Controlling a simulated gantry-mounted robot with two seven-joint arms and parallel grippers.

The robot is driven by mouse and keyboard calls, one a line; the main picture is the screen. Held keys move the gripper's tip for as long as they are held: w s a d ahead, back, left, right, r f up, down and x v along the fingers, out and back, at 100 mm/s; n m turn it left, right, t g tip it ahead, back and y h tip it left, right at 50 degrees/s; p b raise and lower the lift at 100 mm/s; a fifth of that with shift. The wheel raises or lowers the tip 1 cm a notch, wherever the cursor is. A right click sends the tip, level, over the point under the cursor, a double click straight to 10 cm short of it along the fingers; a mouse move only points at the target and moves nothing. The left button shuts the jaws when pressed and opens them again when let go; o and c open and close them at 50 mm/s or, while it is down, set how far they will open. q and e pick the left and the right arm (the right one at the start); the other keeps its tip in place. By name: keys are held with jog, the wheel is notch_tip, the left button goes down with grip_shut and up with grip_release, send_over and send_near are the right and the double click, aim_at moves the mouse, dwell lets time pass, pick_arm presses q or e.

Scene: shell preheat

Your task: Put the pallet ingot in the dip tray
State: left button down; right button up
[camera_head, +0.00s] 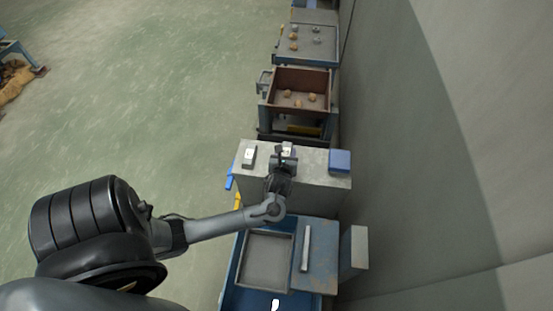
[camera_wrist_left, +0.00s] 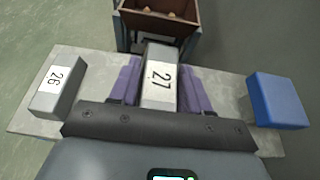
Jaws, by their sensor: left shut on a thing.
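A grey ingot with a white label reading 27 (camera_wrist_left: 158,76) is between the purple fingers of my left gripper (camera_wrist_left: 160,92) in the left wrist view. In the head view my left gripper (camera_head: 285,157) is over the pale grey block, and the ingot's pale top (camera_head: 288,147) shows just beyond it. I cannot tell whether the ingot touches the block. Another grey ingot, labelled 26 (camera_wrist_left: 56,85), lies on the block's left part; it also shows in the head view (camera_head: 249,156). A shallow grey tray (camera_head: 268,233), possibly the dip tray, sits on the blue bench nearer me. My right gripper is out of view.
A blue block (camera_head: 340,161) sits at the right end of the pale grey block (camera_head: 320,180). A brown box (camera_head: 302,73) with several lumps stands beyond. A light bar (camera_head: 306,248) lies right of the shallow tray. A wall runs along the right; open floor lies left.

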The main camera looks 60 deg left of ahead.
pick_arm(q)
jog(key=a+f, duration=0.1)
jog(key=s+a, duration=0.1)
jog(key=a, duration=0.1)
jog(key=a+f, duration=0.1)
jog(key=shift+s+a+f, duration=0.2)
jog(key=shift+f, duration=0.15)
jog(key=shift+f+b, duration=0.65)
jog(key=shift+f, duration=1.35)
jog(key=shift+f, duration=0.1)
jog(key=c, duration=0.5)
grip_release()
